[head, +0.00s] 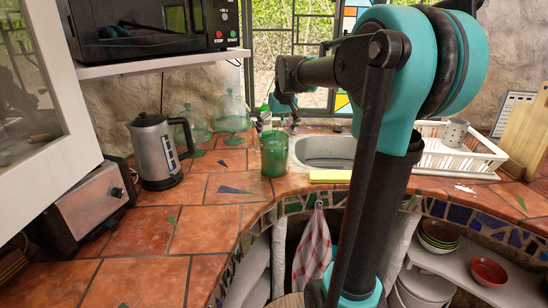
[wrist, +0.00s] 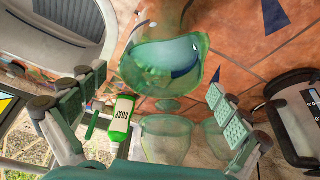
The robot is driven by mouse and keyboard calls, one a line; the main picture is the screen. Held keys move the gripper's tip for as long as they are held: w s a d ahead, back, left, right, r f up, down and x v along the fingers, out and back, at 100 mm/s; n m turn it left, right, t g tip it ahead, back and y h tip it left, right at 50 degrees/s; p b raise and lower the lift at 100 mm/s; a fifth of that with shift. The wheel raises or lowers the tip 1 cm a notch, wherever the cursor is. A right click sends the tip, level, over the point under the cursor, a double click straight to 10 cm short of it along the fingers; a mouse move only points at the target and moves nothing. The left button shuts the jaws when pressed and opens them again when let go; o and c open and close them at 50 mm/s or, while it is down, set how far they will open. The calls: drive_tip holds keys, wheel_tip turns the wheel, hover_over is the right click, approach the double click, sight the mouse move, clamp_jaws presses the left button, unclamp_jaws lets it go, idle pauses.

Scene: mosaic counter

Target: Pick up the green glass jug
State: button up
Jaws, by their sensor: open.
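The green glass jug (head: 274,153) stands upright on the terracotta counter, just left of the sink in the head view. In the wrist view the jug (wrist: 150,65) is seen from above, with its open mouth ahead of the fingertips and roughly between their lines. My gripper (head: 279,118) is above and slightly behind the jug in the head view. In the wrist view my gripper (wrist: 155,92) is open, its two padded fingers wide apart with nothing held. Whether a finger touches the jug cannot be told, but they look apart.
A green soap bottle (wrist: 121,118) and clear green glass vessels (wrist: 165,138) stand close by. The kettle (head: 157,150) is left of the jug. The sink (head: 325,150) and white dish rack (head: 450,150) are to the right. Counter in front of the kettle is clear.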

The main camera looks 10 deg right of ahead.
drive_tip(key=shift+x, duration=3.65)
drive_tip(key=shift+a, duration=0.1)
drive_tip(key=c, duration=1.6)
